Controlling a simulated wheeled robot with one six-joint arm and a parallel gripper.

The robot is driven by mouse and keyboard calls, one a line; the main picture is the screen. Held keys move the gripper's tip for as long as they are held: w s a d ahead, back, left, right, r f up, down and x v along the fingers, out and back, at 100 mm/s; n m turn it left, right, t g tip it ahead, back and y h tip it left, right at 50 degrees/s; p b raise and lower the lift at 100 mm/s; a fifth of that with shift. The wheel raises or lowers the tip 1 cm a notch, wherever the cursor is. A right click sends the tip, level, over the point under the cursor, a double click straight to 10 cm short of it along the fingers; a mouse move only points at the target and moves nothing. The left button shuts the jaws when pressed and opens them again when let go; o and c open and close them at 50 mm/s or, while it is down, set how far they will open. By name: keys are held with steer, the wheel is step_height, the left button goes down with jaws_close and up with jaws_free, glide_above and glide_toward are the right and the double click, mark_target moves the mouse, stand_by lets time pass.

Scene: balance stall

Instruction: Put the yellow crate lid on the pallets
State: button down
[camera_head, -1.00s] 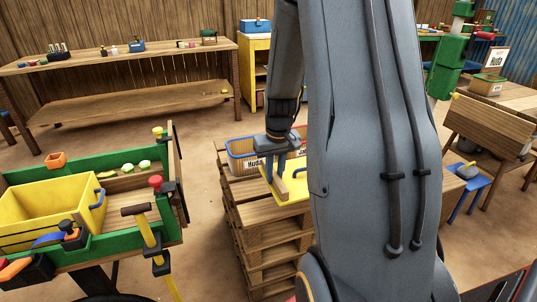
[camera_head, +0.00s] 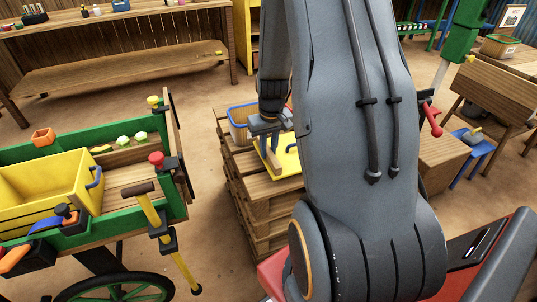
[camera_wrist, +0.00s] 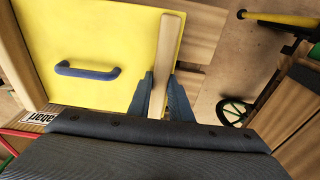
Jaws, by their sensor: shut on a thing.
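The yellow crate lid (camera_head: 288,158) is a flat yellow panel with a blue handle and a wooden bar along one edge. In the wrist view the lid (camera_wrist: 100,35) fills the upper left. My gripper (camera_head: 268,150) is shut on the wooden bar, with its two blue fingers on either side of it in the wrist view (camera_wrist: 162,95). The lid is at the top of the stacked wooden pallets (camera_head: 262,200); I cannot tell whether it rests on them or hovers just above. My arm hides the lid's right part.
A blue-rimmed crate (camera_head: 238,126) sits on the pallets behind the lid. A green cart (camera_head: 110,222) with a yellow crate (camera_head: 45,190) stands at the left. A long wooden table (camera_head: 120,72) is at the back left. Floor is clear between cart and pallets.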

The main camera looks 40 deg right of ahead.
steer(key=shift+f, duration=1.35)
steer(key=c, duration=1.6)
jaws_free()
steer(key=r, duration=0.4)
steer(key=s+r, duration=0.1)
steer(key=r, duration=0.6)
steer(key=shift+s+a+r+p, duration=0.15)
steer(key=shift+a+r+p, duration=0.05)
steer(key=shift+r+p, duration=0.2)
steer(key=shift+n+g, duration=0.3)
steer(key=shift+g, duration=0.4)
steer(key=s+a+r, duration=0.3)
steer(key=s+a, duration=0.2)
steer(key=s+a+r, duration=0.3)
steer(key=s+a, duration=0.2)
steer(key=s+a+r, duration=0.3)
steer(key=s+a, duration=0.2)
steer(key=s, duration=0.1)
